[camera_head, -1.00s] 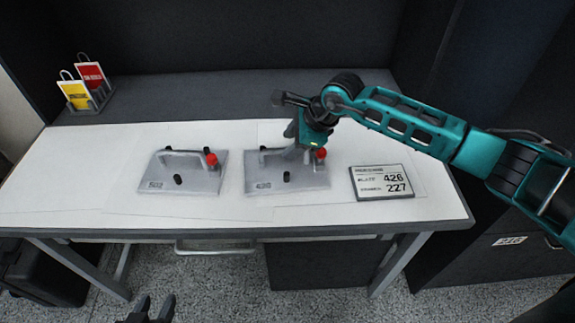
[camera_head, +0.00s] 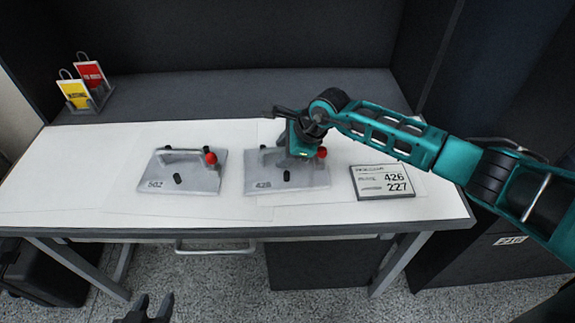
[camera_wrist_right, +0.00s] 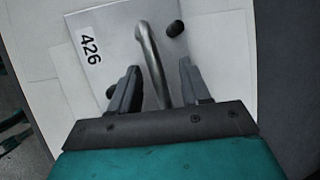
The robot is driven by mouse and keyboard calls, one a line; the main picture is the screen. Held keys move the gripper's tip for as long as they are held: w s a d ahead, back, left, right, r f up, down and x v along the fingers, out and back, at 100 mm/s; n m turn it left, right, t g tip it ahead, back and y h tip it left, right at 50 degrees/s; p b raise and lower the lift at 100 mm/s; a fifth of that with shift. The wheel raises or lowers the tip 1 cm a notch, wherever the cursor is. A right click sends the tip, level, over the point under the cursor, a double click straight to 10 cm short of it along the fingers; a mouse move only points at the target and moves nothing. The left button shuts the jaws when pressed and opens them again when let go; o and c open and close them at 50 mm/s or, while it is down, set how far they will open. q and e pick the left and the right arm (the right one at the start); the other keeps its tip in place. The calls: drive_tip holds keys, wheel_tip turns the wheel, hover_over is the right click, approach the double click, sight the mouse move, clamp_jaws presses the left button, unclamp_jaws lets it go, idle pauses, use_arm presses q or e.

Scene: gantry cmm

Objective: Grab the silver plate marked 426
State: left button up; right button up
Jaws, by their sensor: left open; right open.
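The silver plate marked 426 (camera_head: 287,181) lies on the white table, right of a similar plate. It has a bar handle, dark knobs and a red ball. In the right wrist view the plate (camera_wrist_right: 112,42) shows its 426 label, and its handle (camera_wrist_right: 152,55) runs between the fingers. My right gripper (camera_head: 291,150) is over the handle; in the right wrist view the gripper (camera_wrist_right: 160,82) is open, one finger on each side of the handle. Whether the fingers touch it, I cannot tell. My left gripper (camera_head: 148,308) is open and empty, low in front of the table.
A second silver plate marked 502 (camera_head: 190,180) lies to the left. A rack with yellow and red tags (camera_head: 88,100) stands at the back left. The table's front strip (camera_head: 230,218) is clear.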

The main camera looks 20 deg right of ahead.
idle(0.4)
drive_tip(key=shift+f, duration=0.1)
clamp_jaws()
drive_tip(key=shift+s+a+f, duration=0.1)
idle(1.0)
